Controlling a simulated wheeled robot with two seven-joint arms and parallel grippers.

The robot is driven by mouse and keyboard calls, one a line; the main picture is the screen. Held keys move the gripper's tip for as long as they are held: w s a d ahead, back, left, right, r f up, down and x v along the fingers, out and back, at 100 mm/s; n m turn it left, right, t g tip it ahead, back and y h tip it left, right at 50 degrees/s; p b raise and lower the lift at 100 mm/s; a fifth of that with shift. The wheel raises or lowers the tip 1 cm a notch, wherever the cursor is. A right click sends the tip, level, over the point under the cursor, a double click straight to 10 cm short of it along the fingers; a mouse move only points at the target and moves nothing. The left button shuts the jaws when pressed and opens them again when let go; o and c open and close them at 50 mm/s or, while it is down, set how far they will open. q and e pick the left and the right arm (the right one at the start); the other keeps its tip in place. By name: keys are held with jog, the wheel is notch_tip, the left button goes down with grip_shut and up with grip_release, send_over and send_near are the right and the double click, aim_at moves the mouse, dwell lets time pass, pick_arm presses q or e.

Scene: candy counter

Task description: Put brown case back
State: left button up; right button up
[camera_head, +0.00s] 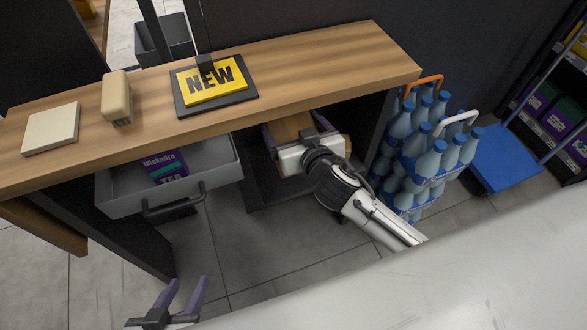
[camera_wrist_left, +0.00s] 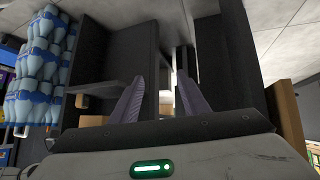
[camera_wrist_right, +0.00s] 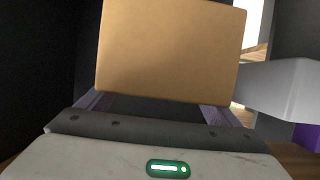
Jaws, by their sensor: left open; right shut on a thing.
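The brown case (camera_head: 292,127) is under the wooden counter in the head view, partly hidden by my right gripper and the counter edge. It fills the upper middle of the right wrist view (camera_wrist_right: 170,50). My right gripper (camera_head: 296,138) reaches under the counter and is shut on the case, with a purple finger on each side of it in the right wrist view (camera_wrist_right: 165,106). My left gripper (camera_head: 182,296) is open and empty, low at the left front in the head view, away from the counter. Its fingers also show in the left wrist view (camera_wrist_left: 159,100).
A grey drawer (camera_head: 222,179) stands open left of the right gripper, with a purple box (camera_head: 165,166) inside. Blue bottle packs (camera_head: 425,150) stand right of the counter, near a blue trolley (camera_head: 505,157). A NEW sign (camera_head: 213,82) lies on the counter (camera_head: 330,58).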

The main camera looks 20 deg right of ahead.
jog(key=shift+w, duration=0.2)
notch_tip(320, 180, down, 6)
jog(key=b, duration=0.2)
jog(key=shift+a+r+b, duration=0.1)
jog(key=shift+r+b, duration=0.15)
jog(key=shift+b, duration=0.1)
pick_arm(q)
jog(key=shift+w+d+f+h+b, duration=0.15)
jog(key=shift+w+d+f+b, duration=0.1)
jog(key=shift+d+f+b, duration=0.2)
jog(key=shift+w+d+f+h+b, duration=0.2)
jog(key=shift+d+f+b, duration=0.2)
jog(key=shift+f, duration=0.15)
pick_arm(e)
jog(key=shift+f, duration=1.9)
pick_arm(q)
jog(key=shift+f, duration=0.15)
pick_arm(e)
jog(key=shift+f, duration=0.1)
